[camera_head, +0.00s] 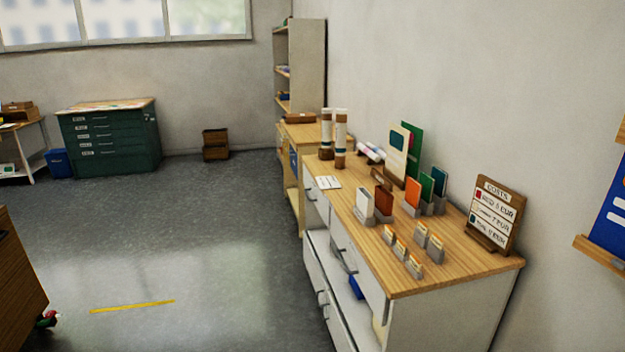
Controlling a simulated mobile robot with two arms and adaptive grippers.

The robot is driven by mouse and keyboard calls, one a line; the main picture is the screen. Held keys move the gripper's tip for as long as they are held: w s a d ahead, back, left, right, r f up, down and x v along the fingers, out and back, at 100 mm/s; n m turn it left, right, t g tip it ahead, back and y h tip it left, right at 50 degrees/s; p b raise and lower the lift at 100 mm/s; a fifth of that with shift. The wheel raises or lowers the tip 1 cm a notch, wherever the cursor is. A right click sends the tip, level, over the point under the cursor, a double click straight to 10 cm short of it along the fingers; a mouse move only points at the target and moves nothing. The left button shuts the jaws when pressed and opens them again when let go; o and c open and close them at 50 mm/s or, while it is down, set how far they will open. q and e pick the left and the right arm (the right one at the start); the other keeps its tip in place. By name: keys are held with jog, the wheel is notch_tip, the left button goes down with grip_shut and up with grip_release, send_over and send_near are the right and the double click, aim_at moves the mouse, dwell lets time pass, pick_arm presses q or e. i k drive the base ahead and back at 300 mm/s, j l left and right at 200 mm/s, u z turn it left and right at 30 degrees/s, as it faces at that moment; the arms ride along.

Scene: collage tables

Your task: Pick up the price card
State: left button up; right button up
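A wood-framed board headed "COSTS" (494,213) stands on the right end of the wooden counter (440,279), with several price lines on white strips. A small white card with dark print (328,182) lies flat at the counter's left front edge; its text is too small to read. I cannot tell for sure which of these is the price card. Small cards in grey holders (413,263) stand near the counter's front edge. Neither of my grippers is in view.
Upright coloured cards (412,192) and two tubes (340,139) stand on the counter. A drawer (342,242) below looks partly open. A green cabinet (110,140) stands at the back left. The grey floor (190,240) left of the counter is mostly clear.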

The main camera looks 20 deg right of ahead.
aim_at(400, 245)
jog(key=i+z, duration=0.3)
jog(key=i, duration=0.15)
jog(key=i+j+z, duration=0.25)
jog(key=i, duration=0.2)
jog(key=i+j+z, duration=0.3)
jog(key=i, duration=0.15)
jog(key=i+j+z, duration=0.15)
jog(key=z, duration=0.25)
jog(key=i+j+z, duration=0.2)
jog(key=z, duration=0.2)
jog(key=i+j+z, duration=0.15)
jog(key=j+z, duration=0.25)
jog(key=i+j+z, duration=0.1)
jog(key=z, duration=0.35)
jog(key=j+z, duration=0.4)
jog(key=l+z, duration=0.3)
